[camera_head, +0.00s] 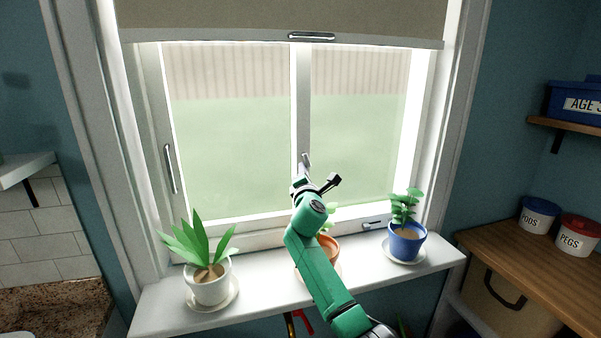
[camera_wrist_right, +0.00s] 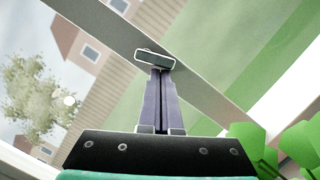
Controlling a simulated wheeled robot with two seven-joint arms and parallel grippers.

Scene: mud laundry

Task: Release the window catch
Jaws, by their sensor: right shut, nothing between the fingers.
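The window catch (camera_head: 306,160) is a small grey metal piece on the window's middle upright. In the right wrist view the catch (camera_wrist_right: 155,58) sits on the pale frame bar, directly ahead of the fingertips. My right gripper (camera_head: 304,173) is raised in front of the middle upright, close below the catch. Its two fingers (camera_wrist_right: 161,76) are together with nothing between them, and their tips overlap the catch's lower edge in the picture. I cannot tell whether they touch it. My left gripper is out of view.
On the sill (camera_head: 265,292) stand a white-potted plant (camera_head: 211,290), an orange pot (camera_head: 329,245) partly behind my right arm, and a blue-potted plant (camera_head: 407,244). A blind (camera_head: 230,17) covers the window's top. A wooden counter (camera_head: 520,268) is at right.

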